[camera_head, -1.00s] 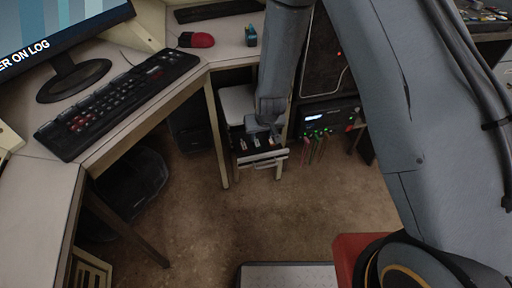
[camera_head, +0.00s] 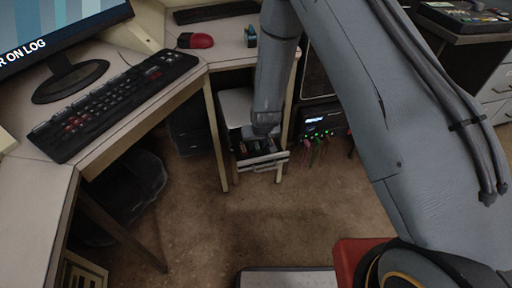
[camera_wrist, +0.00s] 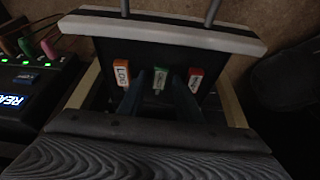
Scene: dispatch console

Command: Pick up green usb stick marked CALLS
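The green usb stick (camera_wrist: 160,79) stands in the open drawer (camera_head: 262,164), between two others; its white label is too small to read. An orange stick labelled LOG (camera_wrist: 122,73) is to its left and a red stick (camera_wrist: 195,77) to its right. My gripper (camera_wrist: 159,90) is open, its two dark fingers reaching into the drawer on either side of the green stick. I see no contact with it. In the head view my gripper (camera_head: 264,134) is low over the drawer and hides most of what is inside.
The drawer's pale front (camera_wrist: 160,28) with its handle is close beyond the sticks. A black box with a lit display and coloured plugs (camera_head: 318,121) is beside the drawer. Open floor lies in front.

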